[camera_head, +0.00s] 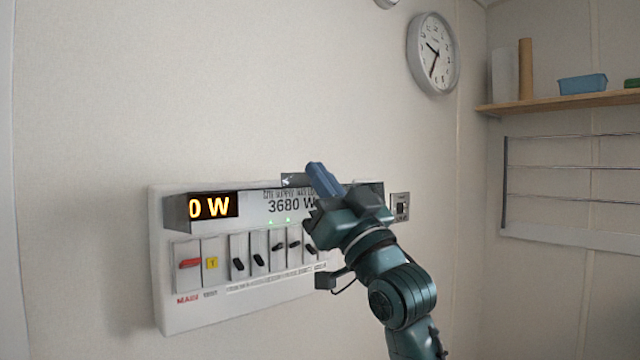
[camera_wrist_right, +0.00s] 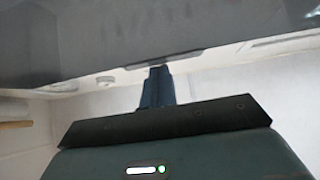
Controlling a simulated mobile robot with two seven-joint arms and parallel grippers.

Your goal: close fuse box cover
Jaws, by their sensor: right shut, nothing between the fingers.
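The white fuse box (camera_head: 240,312) is fixed to the wall, with a row of switches (camera_head: 258,252) exposed on its lower front. Its grey cover (camera_head: 254,207) appears to be the band along the top, standing out above the switches. In the right wrist view a large dark grey surface (camera_wrist_right: 90,45), probably the cover, fills the top. My right gripper (camera_head: 314,170) is shut and empty, its fingertips at the cover's upper edge beside a small grey tab (camera_head: 293,180). Its fingers (camera_wrist_right: 157,82) reach that surface's edge; I cannot tell if they touch. My left gripper is not in view.
A small wall switch (camera_head: 400,206) sits right of the box. A round clock (camera_head: 433,54) hangs above. A wooden shelf (camera_head: 560,103) and a wire rack (camera_head: 570,196) are on the right wall. My right arm hides the box's right end.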

